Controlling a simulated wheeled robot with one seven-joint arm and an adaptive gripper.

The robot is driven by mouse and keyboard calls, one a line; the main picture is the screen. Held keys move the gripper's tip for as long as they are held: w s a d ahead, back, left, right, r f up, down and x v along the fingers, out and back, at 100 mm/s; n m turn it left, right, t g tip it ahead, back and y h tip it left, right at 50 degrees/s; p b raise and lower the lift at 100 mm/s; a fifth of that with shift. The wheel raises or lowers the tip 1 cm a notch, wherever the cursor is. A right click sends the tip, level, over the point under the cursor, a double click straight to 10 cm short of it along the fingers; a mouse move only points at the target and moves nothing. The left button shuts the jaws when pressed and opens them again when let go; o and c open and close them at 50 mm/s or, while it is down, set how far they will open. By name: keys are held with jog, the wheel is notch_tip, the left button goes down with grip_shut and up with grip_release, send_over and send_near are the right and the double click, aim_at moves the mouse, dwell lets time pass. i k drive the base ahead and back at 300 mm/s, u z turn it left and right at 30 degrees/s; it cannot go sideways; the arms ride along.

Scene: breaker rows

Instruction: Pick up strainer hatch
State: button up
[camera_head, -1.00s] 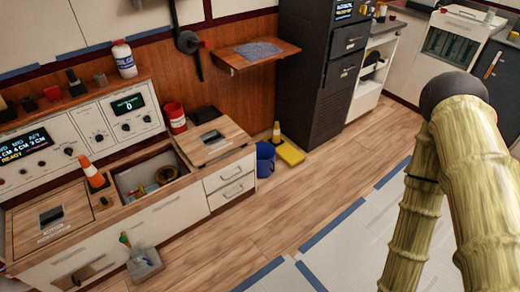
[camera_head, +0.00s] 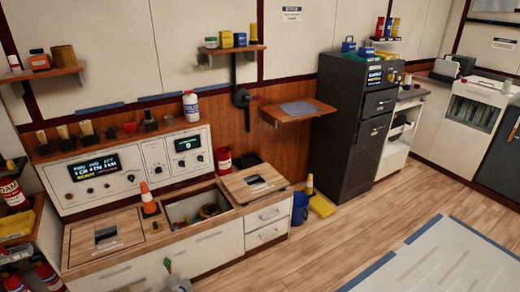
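Two wooden hatch lids lie on the white counter. The left hatch lid (camera_head: 105,238) and the right hatch lid (camera_head: 253,183) each have a dark recess in the top. I cannot read a label, so I cannot tell which is the strainer hatch. Between them is an open bin (camera_head: 190,207) with a brownish-yellow round thing (camera_head: 208,211) in it. My gripper is not in view.
An orange cone (camera_head: 149,201) stands between the left lid and the bin. A control panel (camera_head: 125,170) rises behind. A blue bucket (camera_head: 300,208) and a yellow floor piece with a cone (camera_head: 320,203) stand right of the counter.

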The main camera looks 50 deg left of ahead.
aim_at(249, 184)
jog(key=u, duration=0.2)
jog(key=i, duration=1.45)
jog(key=u, duration=0.95)
jog(key=i, duration=1.2)
jog(key=u, duration=1.6)
jog(key=i, duration=0.6)
jog(key=u, duration=0.6)
